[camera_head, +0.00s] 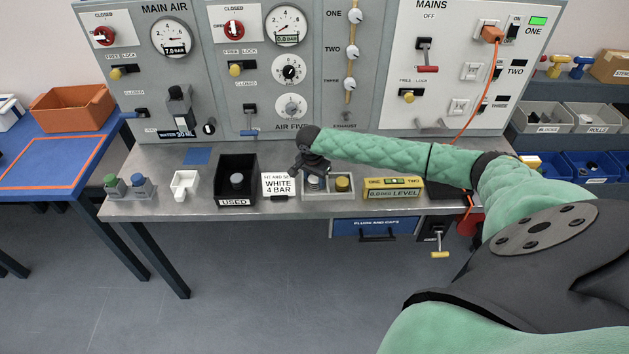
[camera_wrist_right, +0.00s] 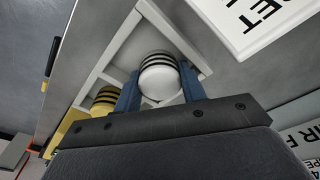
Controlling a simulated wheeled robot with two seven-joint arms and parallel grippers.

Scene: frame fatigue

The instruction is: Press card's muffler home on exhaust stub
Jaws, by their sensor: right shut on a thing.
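The card (camera_head: 281,186) stands on the bench and reads "FIT AND SET", WHITE, 4 BAR. A white muffler with dark rings (camera_wrist_right: 159,80) sits in a compartment of a light grey tray (camera_head: 330,196). My right gripper (camera_head: 313,176) reaches down over this tray. In the right wrist view its blue fingers (camera_wrist_right: 161,92) are shut on the white muffler, one on each side. An EXHAUST label (camera_head: 345,127) is on the panel above; I cannot make out the stub clearly. My left gripper is not in view.
A yellow muffler (camera_head: 342,184) sits in the neighbouring compartment. A black USED bin (camera_head: 220,194) stands left of the card, a yellow level (camera_head: 393,188) right of the tray. The AIR FIVE panel (camera_head: 263,100) rises behind.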

